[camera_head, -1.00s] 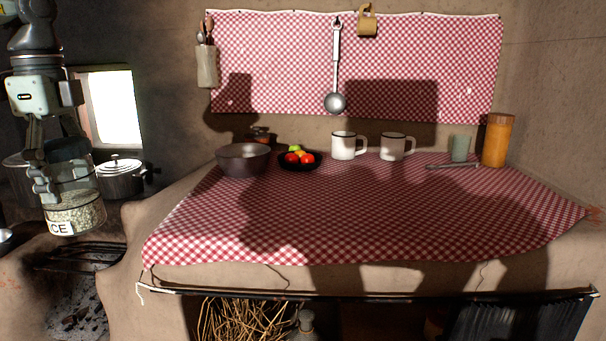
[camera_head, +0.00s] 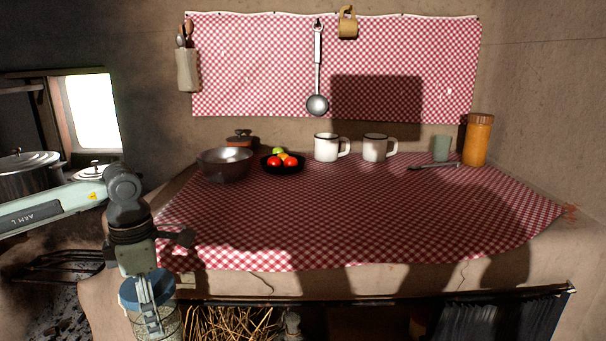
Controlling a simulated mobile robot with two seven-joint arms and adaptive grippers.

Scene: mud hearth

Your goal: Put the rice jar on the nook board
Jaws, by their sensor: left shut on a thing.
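The rice jar (camera_head: 172,326) is clear glass with pale grains and a blue lid; its lower part is cut off by the bottom edge of the head view. My left gripper (camera_head: 150,318) points down and is shut on the jar. It holds the jar in front of the left end of the counter, below the level of its top. I cannot make out the nook board for sure; a dark nook (camera_head: 365,320) opens under the counter. My right gripper is not in view.
The checked cloth (camera_head: 370,215) on the counter is bare in front. Behind stand a dark pot (camera_head: 226,164), a fruit bowl (camera_head: 283,168), two white mugs (camera_head: 326,148) and an orange jar (camera_head: 478,142). Straw (camera_head: 235,324), a bottle (camera_head: 293,325) and a dark curtain (camera_head: 490,320) are below.

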